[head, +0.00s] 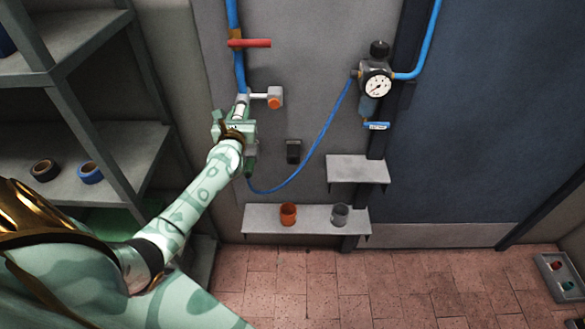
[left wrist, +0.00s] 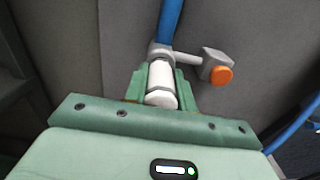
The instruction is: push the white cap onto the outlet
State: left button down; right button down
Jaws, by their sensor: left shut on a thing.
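My left gripper (head: 237,116) is raised against the wall panel and is shut on the white cap (left wrist: 160,78). In the left wrist view the green fingers sit on both sides of the cap. The cap's upper end is at the grey outlet fitting (left wrist: 159,51), in line with the blue pipe (left wrist: 170,20) above. I cannot tell whether it is fully seated. A side arm from the fitting carries a grey block with an orange face (left wrist: 221,76); it also shows in the head view (head: 275,97). My right gripper is not in view.
A red lever (head: 250,43) crosses the pipe higher up. A thin blue hose (head: 315,155) loops to a pressure gauge (head: 377,86). A low wall shelf (head: 315,220) holds an orange cup (head: 288,213) and a grey cup (head: 341,214). Grey shelving (head: 115,150) stands left.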

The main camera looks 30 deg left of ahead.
pick_arm(q)
jog(key=shift+w+a, duration=0.1)
jog(key=c, duration=1.1)
grip_release()
jog(key=shift+w, duration=0.1)
jog(key=shift+o, duration=0.2)
